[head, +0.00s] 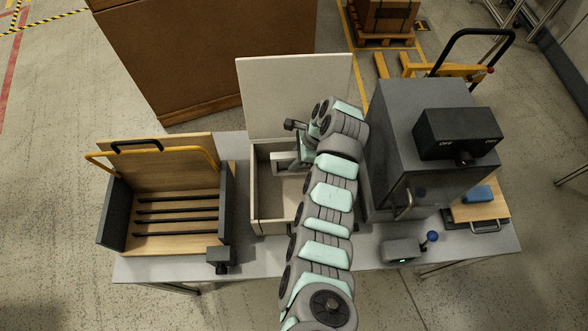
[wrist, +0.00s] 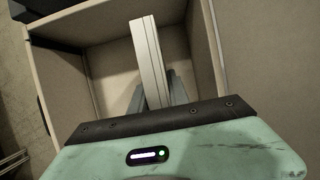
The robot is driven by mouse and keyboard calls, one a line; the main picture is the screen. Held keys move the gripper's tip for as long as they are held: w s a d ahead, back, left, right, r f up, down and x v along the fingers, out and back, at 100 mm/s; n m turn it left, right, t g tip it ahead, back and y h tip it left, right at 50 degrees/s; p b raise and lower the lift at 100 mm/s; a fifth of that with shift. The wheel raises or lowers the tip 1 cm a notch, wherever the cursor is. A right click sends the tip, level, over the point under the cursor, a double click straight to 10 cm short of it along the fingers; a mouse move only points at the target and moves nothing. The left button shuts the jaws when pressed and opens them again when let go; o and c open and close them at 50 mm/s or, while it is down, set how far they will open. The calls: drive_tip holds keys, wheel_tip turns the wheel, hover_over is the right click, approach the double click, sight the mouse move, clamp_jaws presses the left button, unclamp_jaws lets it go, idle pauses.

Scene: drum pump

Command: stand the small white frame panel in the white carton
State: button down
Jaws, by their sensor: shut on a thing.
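The white carton (head: 271,227) stands open in the middle of the table, with its pale lid (head: 293,97) raised at the back. My gripper (wrist: 156,92) is shut on the small white frame panel (wrist: 146,55). The wrist view shows the panel nearly edge-on between the two grey fingers, over the carton's interior, with the carton walls (wrist: 207,43) on either side. In the head view the panel (head: 283,161) shows as a pale piece at the carton's back part. My arm hides the carton's right side. I cannot tell whether the panel touches the carton floor.
A slotted wooden rack (head: 170,245) with a yellow handle stands left of the carton. A dark grey machine (head: 420,95) stands close on the right. A small grey device (head: 401,249) and a wooden board (head: 482,209) with a blue item lie on the table's right part.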

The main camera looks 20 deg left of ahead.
drive_tip(key=shift+f, duration=2.55)
drive_tip(key=shift+f, duration=0.2)
drive_tip(key=c, duration=1.3)
unclamp_jaws()
drive_tip(key=shift+o, duration=0.2)
drive_tip(key=v, duration=1.2)
drive_tip(key=shift+r, duration=0.15)
